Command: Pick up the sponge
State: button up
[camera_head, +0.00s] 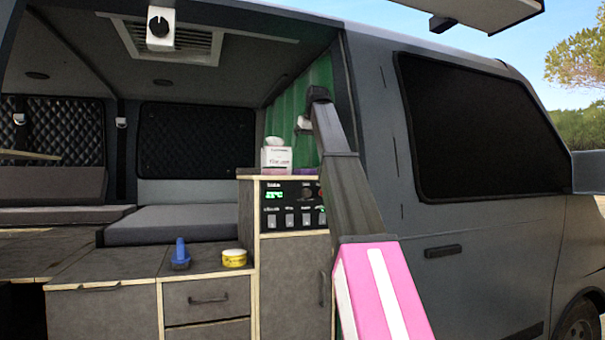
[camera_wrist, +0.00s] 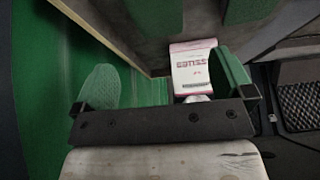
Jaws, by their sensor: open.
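I cannot clearly make out a sponge. A low purple item (camera_head: 305,171) lies on the cabinet top, right of the tissue box and partly hidden by my arm; I cannot tell whether it is the sponge. In the wrist view my gripper (camera_wrist: 165,85) is open, its two green-padded fingers wide apart with nothing held between them. The tissue box (camera_wrist: 193,72) shows beyond the fingers, close to the right one. In the head view my arm reaches up to the cabinet, and the fingers are not clearly visible there.
The white tissue box (camera_head: 276,159) stands on the tall cabinet (camera_head: 287,247), by a green wall (camera_head: 318,80). A blue object (camera_head: 180,255) and a yellow tin (camera_head: 234,258) stand on the lower counter (camera_head: 130,262). The van's dark side (camera_head: 475,255) is to the right.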

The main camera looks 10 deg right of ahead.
aim_at(305, 171)
jog(key=x, duration=0.4)
jog(key=shift+d+f, duration=0.1)
jog(key=shift+f, duration=0.15)
jog(key=f, duration=0.2)
jog(key=w+f, duration=0.1)
jog(key=f, duration=0.1)
jog(key=shift+f, duration=0.2)
jog(key=shift+w+f, duration=0.3)
jog(key=shift+f, duration=0.05)
jog(key=c, duration=1.1)
jog(key=shift+r, duration=0.15)
